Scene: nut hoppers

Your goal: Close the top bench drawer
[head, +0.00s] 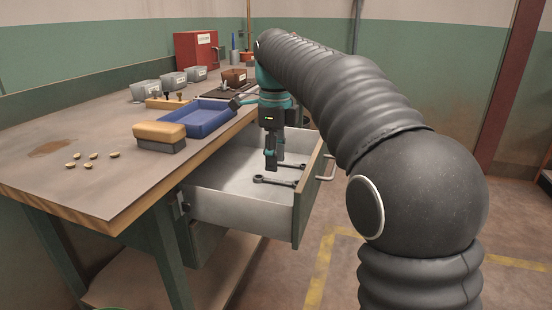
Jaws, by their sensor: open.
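The top bench drawer (240,208) is pulled well out from under the bench on its right side. It is a light grey box with a green front panel (313,190) and a bar handle (326,168) on the outer face. Two dark wrenches (275,181) lie on its floor. My gripper (276,165) points down over the open drawer, inside of the front panel, with its fingers apart and nothing visible between them. The fingertips look low over the wrenches; I cannot tell whether they touch anything.
The wooden bench top (100,175) carries a blue tray (199,118), a tan-topped block (159,136), several small brass nuts (93,155), grey hoppers (145,91) and a red cabinet (196,52). Open floor (400,270) with yellow lines lies right of the drawer.

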